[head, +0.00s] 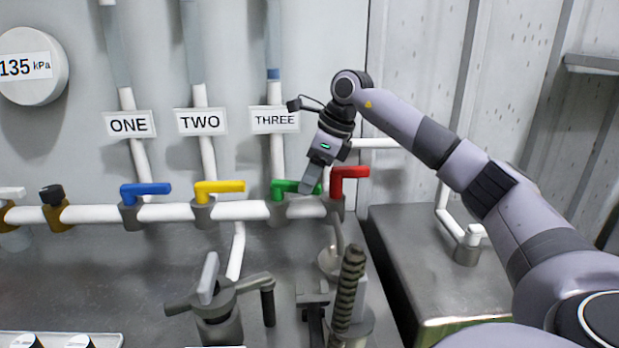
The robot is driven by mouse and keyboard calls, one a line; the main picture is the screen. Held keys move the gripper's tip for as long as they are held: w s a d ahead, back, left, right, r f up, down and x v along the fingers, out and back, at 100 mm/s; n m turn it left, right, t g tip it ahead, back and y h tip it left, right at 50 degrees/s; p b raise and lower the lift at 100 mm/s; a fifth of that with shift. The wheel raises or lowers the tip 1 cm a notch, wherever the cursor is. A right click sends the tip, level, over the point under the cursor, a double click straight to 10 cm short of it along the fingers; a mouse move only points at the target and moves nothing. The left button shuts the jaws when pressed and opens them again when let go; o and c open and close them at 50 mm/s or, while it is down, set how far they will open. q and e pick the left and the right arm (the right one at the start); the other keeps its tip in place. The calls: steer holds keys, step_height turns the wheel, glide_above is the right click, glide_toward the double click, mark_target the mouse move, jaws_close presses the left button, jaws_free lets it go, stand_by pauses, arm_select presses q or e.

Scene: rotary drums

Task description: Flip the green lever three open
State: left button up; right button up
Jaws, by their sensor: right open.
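The green lever (284,186) sits on the white horizontal pipe below the sign THREE (274,121). It points to the right, along the pipe. My right gripper (312,185) is at the lever's right end, pointing down, and hides part of it. The gripper is open; I cannot tell whether its fingers touch the lever. My left gripper is not in view.
A red lever (350,172) stands just right of my gripper. A yellow lever (219,187) and a blue lever (146,190) are to the left. A gauge (33,66) reads 135 kPa. A dark clamp-like fitting (218,300) stands in front.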

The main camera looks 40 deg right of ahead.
steer(key=shift+w+a+f, duration=0.1)
steer(key=shift+f, duration=0.2)
jaws_close()
